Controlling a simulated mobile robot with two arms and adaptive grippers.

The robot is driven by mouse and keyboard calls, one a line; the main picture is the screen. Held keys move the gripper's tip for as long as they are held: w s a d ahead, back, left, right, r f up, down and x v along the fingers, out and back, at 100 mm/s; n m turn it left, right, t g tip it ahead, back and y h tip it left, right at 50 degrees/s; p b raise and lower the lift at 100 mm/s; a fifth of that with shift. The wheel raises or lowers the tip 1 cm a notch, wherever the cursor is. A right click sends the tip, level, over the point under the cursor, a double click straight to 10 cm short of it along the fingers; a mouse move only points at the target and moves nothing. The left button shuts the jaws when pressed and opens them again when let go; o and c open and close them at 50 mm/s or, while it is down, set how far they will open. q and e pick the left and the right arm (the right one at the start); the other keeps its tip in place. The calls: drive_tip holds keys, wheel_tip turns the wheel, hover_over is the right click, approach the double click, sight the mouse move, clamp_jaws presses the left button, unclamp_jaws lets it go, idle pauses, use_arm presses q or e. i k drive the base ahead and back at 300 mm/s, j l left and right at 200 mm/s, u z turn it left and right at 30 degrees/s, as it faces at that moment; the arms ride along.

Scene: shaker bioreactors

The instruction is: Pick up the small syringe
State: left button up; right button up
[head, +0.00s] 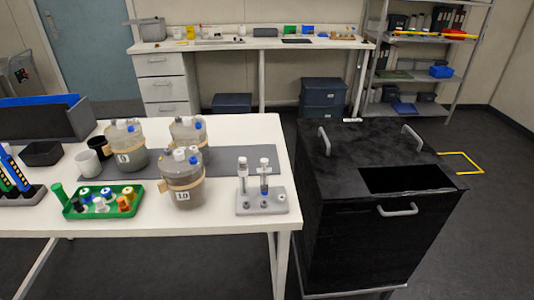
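A grey stand (262,206) sits near the right end of the white table. Neither of my grippers is in view.
A green tray (72,212) holds several small capped items. A black cabinet (345,200) with an opening stands right of the table.

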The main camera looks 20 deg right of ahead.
sight(265, 176)
drive_tip(key=i+j+z, duration=0.2)
drive_tip(key=i+j, duration=0.15)
drive_tip(key=i+j+z, duration=0.15)
drive_tip(key=i+j, duration=0.2)
drive_tip(key=j, duration=0.25)
drive_tip(key=l, duration=0.35)
drive_tip(key=z, duration=0.05)
